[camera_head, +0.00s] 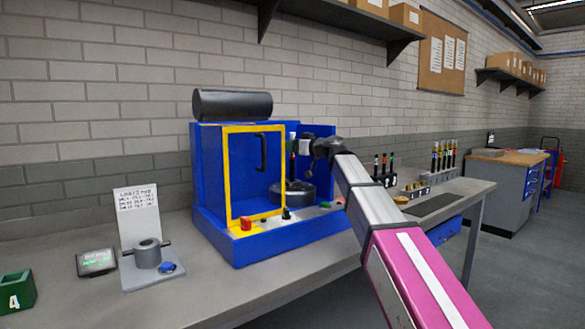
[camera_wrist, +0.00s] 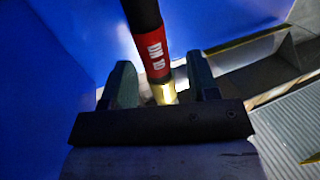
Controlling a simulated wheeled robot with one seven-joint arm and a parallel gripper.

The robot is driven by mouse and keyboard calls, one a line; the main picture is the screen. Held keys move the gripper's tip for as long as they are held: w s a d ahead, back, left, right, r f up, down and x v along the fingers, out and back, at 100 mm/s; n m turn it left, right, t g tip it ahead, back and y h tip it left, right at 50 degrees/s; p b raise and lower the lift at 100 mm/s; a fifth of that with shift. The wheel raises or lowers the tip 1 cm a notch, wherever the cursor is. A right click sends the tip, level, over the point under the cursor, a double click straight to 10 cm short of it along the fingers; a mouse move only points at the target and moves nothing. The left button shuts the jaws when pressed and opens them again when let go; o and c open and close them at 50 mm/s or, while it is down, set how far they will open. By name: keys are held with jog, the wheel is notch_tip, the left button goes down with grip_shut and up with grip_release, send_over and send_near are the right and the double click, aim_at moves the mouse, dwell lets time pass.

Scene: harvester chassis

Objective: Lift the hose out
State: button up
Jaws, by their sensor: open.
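The hose (camera_wrist: 146,22) is a black tube with a red band marked DN 10 and a brass-coloured end. In the wrist view it stands tilted between the two fingers of my gripper (camera_wrist: 163,80), which are spread with one on each side. A gap shows on either side of it, and the brass end is partly hidden behind the gripper's body. In the head view my gripper (camera_head: 303,147) reaches into the blue chassis (camera_head: 211,165) from the right. A small dark upright piece there may be the hose, but it is too small to be sure.
A yellow-framed door (camera_head: 226,185) with a black handle fronts the chassis. A dark cylinder (camera_head: 232,105) lies on top. A grey fixture (camera_head: 148,254), a small display (camera_head: 97,262) and a green block (camera_head: 17,292) stand left on the bench. Several hoses (camera_head: 444,157) stand in a rack at right.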

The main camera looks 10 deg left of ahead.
jog(key=shift+x, duration=0.9)
jog(key=shift+s, duration=0.1)
grip_shut()
